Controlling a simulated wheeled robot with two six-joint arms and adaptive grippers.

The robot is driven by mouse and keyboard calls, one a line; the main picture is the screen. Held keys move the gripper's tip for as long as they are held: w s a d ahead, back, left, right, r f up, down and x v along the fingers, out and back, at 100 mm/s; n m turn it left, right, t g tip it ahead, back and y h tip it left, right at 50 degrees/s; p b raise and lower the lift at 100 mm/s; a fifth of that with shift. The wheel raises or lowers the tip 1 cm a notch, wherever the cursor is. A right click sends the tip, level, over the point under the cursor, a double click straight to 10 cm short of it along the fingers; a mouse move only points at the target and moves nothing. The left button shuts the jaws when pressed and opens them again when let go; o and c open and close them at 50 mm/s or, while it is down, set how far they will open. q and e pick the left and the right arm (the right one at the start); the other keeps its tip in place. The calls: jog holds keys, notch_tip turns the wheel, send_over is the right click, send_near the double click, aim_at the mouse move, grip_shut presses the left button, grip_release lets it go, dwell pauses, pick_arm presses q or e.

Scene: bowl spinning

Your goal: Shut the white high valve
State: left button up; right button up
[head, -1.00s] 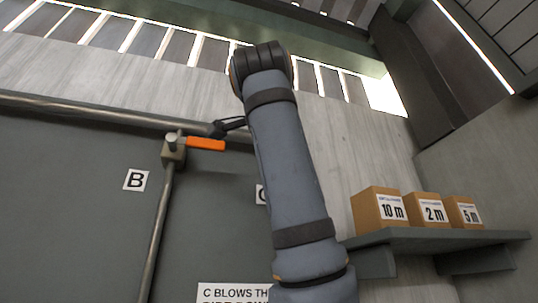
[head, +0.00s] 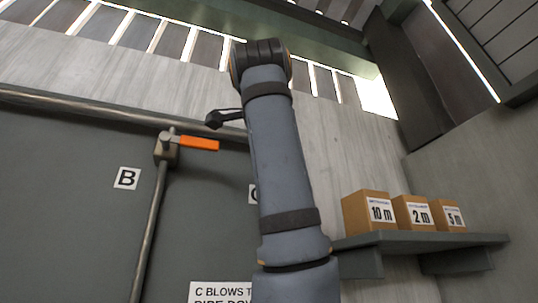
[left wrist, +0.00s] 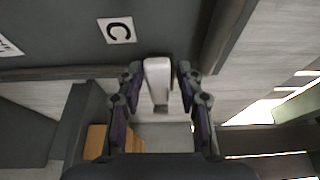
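The white valve handle (left wrist: 158,82) shows in the left wrist view, near the plate lettered C (left wrist: 117,30). My left gripper (left wrist: 157,92) has one finger on each side of the handle, with narrow gaps visible. It looks open, and whether a finger touches is hard to tell. In the head view, my arm hides the white valve and most of the C plate (head: 252,194); only a dark finger (head: 214,119) of the gripper shows to the arm's left, above the pipe. My right gripper is not in view.
An orange-handled valve (head: 198,143) sits on the pipe near the B plate (head: 127,178). A long pipe (head: 70,107) runs along the panel top. Cardboard boxes (head: 369,213) stand on a shelf (head: 420,239) at right. A text sign (head: 220,293) is at the bottom.

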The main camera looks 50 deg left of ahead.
pick_arm(q)
jog(key=v, duration=1.2)
jog(key=shift+r, duration=0.1)
